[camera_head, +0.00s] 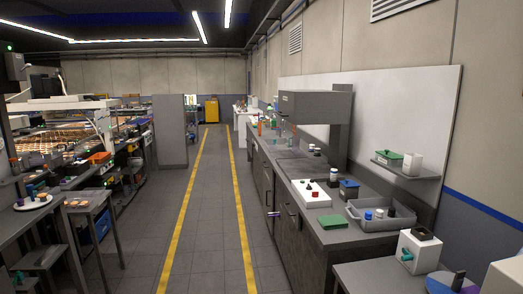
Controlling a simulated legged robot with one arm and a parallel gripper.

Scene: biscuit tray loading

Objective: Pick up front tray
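My gripper and arm are not in view. A grey open tray-like bin (372,223) sits on the near end of the right counter, with several small jars or caps in it. A flat white tray-like block (311,197) with small dark and red pieces lies just behind it on the counter. On the left, a white rack or conveyor (97,106) shows rows of small orange-brown pieces, too small to tell apart. I cannot tell which of these, if any, is the front tray.
A grey-tiled aisle (204,205) between two yellow lines is clear ahead. The long counter (326,236) runs along the right. Small tables stand at left, one holding a white round plate (41,203). A white box (420,247) stands at near right; a yellow cabinet (212,109) is far back.

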